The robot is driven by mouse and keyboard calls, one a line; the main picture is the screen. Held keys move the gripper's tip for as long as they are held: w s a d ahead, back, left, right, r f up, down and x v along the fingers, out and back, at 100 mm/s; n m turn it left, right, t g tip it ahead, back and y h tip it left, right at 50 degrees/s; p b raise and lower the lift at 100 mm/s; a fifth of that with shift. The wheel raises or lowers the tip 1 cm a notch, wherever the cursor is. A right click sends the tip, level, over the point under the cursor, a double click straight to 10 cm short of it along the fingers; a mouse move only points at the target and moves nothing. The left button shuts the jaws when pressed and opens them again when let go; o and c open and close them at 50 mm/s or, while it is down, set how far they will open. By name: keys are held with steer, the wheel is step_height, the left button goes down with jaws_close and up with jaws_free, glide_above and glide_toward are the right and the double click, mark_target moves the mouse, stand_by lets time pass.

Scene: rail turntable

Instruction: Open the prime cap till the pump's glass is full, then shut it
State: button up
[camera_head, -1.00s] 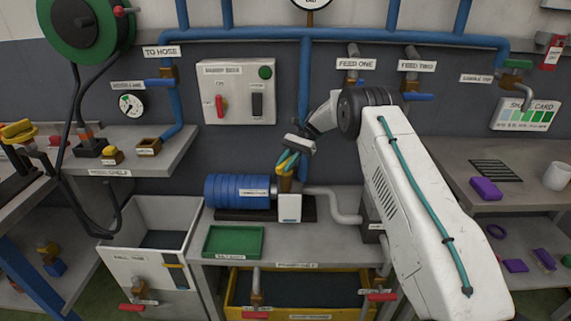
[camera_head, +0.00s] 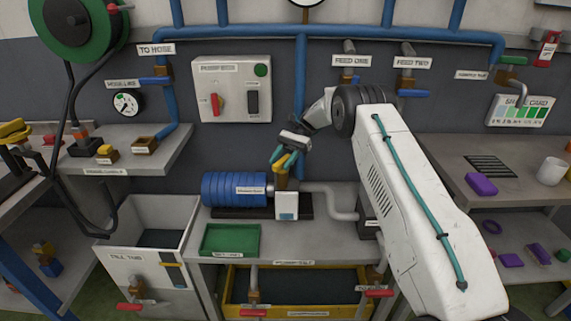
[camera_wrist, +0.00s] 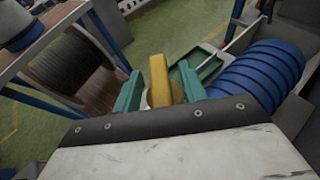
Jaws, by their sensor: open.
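The pump (camera_head: 235,189) is a ribbed blue cylinder on a dark base on the middle bench. At its right end a brown neck (camera_head: 282,183) rises behind a white block (camera_head: 287,200) whose small window, the glass (camera_head: 287,214), shows blue in its lower part. The exact level is too small to read. My gripper (camera_head: 284,160) is over the neck, teal fingers open, pointing down. The yellow prime cap (camera_wrist: 159,78) stands between the fingers in the wrist view, with a small gap on the left.
A green tray (camera_head: 230,240) lies in front of the pump. A grey pipe (camera_head: 335,194) runs right from the block. The switch box (camera_head: 232,90) and blue pipes are on the wall behind. A white bin (camera_head: 150,230) stands left, a yellow-rimmed tank (camera_head: 290,268) below.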

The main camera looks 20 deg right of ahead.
mark_target(283, 160)
steer(key=shift+r, duration=0.5)
step_height(283, 160, up, 3)
steer(key=shift+s+f, duration=0.1)
steer(key=shift+s, duration=0.05)
steer(key=s+r, duration=0.1)
steer(key=s, duration=1.4)
steer(key=shift+s, duration=0.35)
